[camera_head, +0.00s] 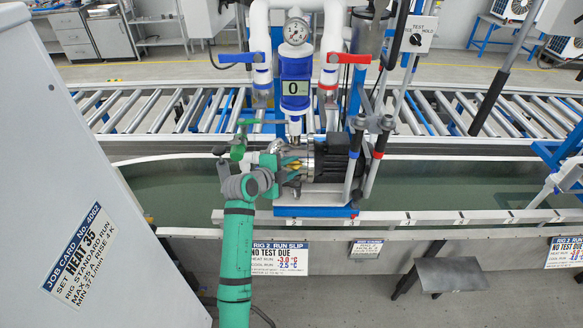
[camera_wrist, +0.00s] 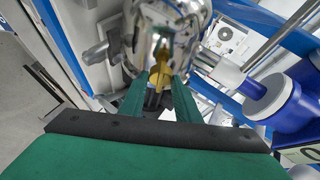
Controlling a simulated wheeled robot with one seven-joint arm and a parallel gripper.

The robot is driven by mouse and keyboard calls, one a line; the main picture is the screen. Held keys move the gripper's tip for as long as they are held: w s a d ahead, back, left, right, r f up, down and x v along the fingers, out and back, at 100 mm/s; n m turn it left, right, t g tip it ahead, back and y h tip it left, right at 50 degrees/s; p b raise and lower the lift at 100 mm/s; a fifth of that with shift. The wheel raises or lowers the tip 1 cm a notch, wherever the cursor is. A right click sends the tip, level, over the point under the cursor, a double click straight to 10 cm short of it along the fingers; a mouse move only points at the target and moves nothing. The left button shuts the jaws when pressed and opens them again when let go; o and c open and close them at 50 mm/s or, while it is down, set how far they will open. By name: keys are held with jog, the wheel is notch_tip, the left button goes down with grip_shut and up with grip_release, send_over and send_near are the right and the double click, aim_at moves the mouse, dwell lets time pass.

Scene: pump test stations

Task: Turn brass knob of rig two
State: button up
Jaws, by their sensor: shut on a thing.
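My green arm reaches up to rig two, and my gripper (camera_head: 288,164) is at the front left of the shiny metal pump (camera_head: 306,155). The brass knob (camera_wrist: 159,76) shows in the wrist view between my two green fingers, in front of the chromed pump body (camera_wrist: 178,25). My gripper (camera_wrist: 160,98) is shut on the brass knob. In the head view the knob is mostly hidden by my fingers. The slip below (camera_head: 279,259) reads "RIG 2. RUN SLIP" and "NO TEST DUE". I cannot tell how far the knob is turned.
A blue counter (camera_head: 295,88) above the pump reads 0, with a round gauge (camera_head: 296,31) over it. Blue (camera_head: 240,58) and red (camera_head: 348,58) lever handles flank it. A roller conveyor (camera_head: 170,110) runs behind.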

jog(key=shift+a+m, duration=0.15)
jog(key=shift+m, duration=0.15)
dwell(0.4)
jog(key=o, duration=1)
jog(key=shift+o, duration=0.2)
jog(key=v, duration=1)
jog(key=shift+s+r, duration=0.3)
jog(key=shift+r, duration=0.05)
jog(key=shift+a, duration=0.1)
